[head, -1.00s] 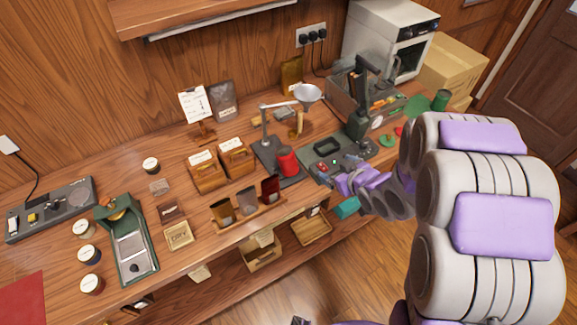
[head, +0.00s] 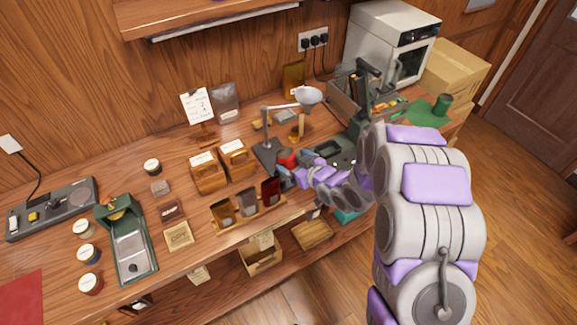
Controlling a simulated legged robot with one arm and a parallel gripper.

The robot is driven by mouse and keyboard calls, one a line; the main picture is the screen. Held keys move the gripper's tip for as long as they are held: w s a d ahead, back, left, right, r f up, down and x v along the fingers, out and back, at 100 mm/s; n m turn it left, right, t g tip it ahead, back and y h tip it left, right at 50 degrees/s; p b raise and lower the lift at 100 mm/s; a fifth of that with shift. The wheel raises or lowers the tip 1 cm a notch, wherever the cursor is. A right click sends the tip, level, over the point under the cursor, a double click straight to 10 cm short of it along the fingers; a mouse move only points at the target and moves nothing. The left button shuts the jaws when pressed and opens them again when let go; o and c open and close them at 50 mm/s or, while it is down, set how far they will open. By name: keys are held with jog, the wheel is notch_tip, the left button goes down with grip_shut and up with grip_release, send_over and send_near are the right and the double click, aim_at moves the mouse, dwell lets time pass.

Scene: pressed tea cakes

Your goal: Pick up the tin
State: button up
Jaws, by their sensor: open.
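A red tin (head: 287,157) stands on the workbench by the funnel stand, and its lower part is hidden behind my gripper. My gripper (head: 292,168) is open, with its fingers at the near side of the red tin, one to each side. I cannot tell whether they touch it.
The funnel stand (head: 267,150) is just behind and left of the red tin. A rack of pouches (head: 247,217) lies to the left in front. Wooden boxes (head: 208,178) stand further left. A tool crate (head: 343,102) and a white oven (head: 385,45) are behind.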

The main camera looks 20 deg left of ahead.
aim_at(282, 155)
jog(key=shift+f+b+x, duration=0.2)
jog(key=shift+b+x, duration=0.4)
jog(key=shift+x, duration=2.75)
jog(key=shift+s+d+r, duration=0.1)
jog(key=shift+r, duration=0.05)
jog(key=c, duration=1.2)
